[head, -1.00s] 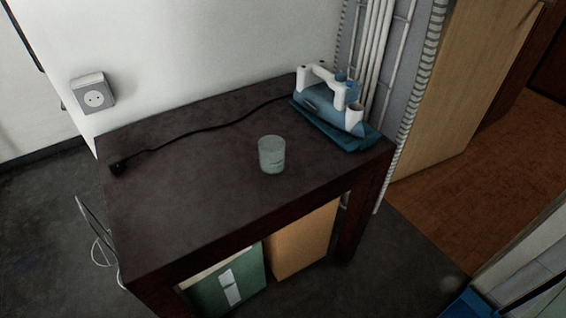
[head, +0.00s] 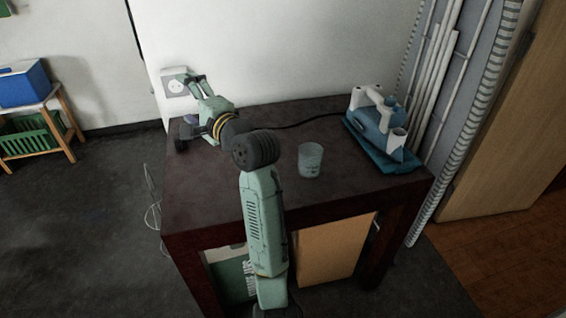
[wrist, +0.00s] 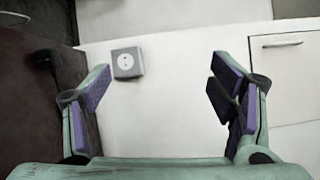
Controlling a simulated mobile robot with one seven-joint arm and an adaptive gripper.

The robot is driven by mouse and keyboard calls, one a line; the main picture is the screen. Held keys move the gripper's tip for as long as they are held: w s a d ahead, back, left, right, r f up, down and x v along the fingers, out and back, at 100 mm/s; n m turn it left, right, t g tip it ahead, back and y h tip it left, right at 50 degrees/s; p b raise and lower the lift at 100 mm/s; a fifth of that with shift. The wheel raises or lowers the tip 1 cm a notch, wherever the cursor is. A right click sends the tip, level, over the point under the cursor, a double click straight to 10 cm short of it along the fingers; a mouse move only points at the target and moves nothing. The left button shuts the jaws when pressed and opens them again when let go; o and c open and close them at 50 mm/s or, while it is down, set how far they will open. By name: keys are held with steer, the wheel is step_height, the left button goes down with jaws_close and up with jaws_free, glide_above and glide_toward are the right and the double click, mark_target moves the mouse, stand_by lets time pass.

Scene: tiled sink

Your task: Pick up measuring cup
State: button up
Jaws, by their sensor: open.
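The measuring cup (head: 310,160) is a small translucent cup standing upright on the dark table (head: 330,196), right of the middle in the head view. My gripper (head: 196,78) is over the table's back left part, close to the wall socket, to the left of the cup and apart from it. In the wrist view my gripper (wrist: 165,88) is open with its purple-padded fingers wide apart and nothing between them. The cup does not show in the wrist view.
A wall socket (wrist: 127,63) is on the white wall. Boxes (head: 333,248) stand under the table. Table space around the cup is clear.

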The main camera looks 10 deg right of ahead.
steer(key=d+f+m+g+h, duration=0.15)
steer(key=d+f+m, duration=0.4)
steer(key=d, duration=0.65)
steer(key=m+g+h+p, duration=0.1)
steer(key=m+g+h, duration=0.1)
steer(key=m, duration=0.9)
glide_toward(320, 163)
steer(key=shift+y, duration=0.25)
steer(key=x, duration=0.4)
steer(key=shift+w+r, duration=0.15)
steer(key=shift+r, duration=0.2)
steer(key=shift+d+f+m, duration=0.15)
steer(key=shift+f+m, duration=0.1)
steer(key=shift+g, duration=0.25)
steer(key=x, duration=0.4)
steer(key=shift+f+p, duration=0.15)
steer(key=shift+p, duration=0.15)
steer(key=x, duration=0.3)
steer(key=p+x, duration=0.1)
steer(key=x, duration=0.2)
steer(key=c, duration=1.4)
steer(key=shift+r, duration=0.25)
